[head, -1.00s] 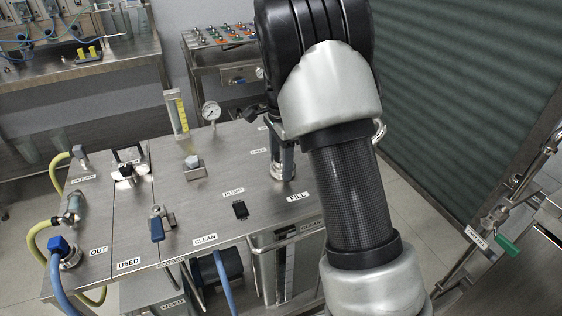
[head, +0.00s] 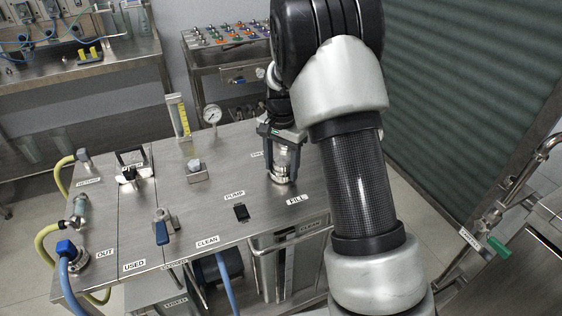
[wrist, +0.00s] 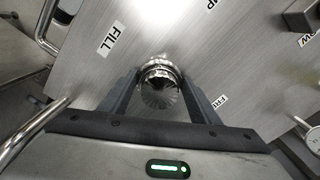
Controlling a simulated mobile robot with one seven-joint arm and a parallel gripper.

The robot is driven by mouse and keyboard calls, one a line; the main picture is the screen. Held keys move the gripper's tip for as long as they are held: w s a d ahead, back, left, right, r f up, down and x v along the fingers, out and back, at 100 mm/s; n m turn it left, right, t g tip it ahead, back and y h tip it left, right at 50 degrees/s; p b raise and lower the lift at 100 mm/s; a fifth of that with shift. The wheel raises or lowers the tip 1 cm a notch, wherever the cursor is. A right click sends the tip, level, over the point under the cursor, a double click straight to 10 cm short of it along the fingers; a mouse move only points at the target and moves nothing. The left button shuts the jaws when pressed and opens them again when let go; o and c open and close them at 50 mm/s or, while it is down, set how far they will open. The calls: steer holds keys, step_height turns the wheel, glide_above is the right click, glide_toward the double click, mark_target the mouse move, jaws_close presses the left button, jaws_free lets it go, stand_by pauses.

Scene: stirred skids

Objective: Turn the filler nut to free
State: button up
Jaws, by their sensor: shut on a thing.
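The filler nut (head: 283,170) is a shiny ribbed metal fitting on the steel deck, between the FILL label (head: 297,200) and a second, partly hidden label. In the wrist view the nut (wrist: 161,72) sits between my two fingers, with a clear fluted part nearer the camera. My gripper (head: 284,142) stands upright over the fitting. It is shut on the nut, with a finger on each side in the wrist view (wrist: 158,84). The FREE label (wrist: 218,101) lies right of the nut there, partly covered by a finger.
A pressure gauge (head: 212,114) and a yellow sight gauge (head: 178,115) stand at the deck's back edge. Bent metal rails (wrist: 47,25) show at left in the wrist view.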

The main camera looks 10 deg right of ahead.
steer(key=n+p, duration=0.1)
steer(key=n, duration=0.3)
steer(key=shift+d+r+n, duration=0.1)
steer(key=shift+d+n, duration=0.05)
steer(key=shift+n, duration=0.25)
steer(key=n+p, duration=0.1)
steer(key=n, duration=0.2)
steer(key=shift+n, duration=0.3)
steer(key=n+p, duration=0.1)
steer(key=n, duration=0.3)
steer(key=shift+d+p, duration=0.15)
steer(key=shift+p, duration=0.2)
steer(key=shift+n+p, duration=0.4)
steer(key=shift+n, duration=1.2)
steer(key=o, duration=1)
steer(key=shift+o, duration=0.2)
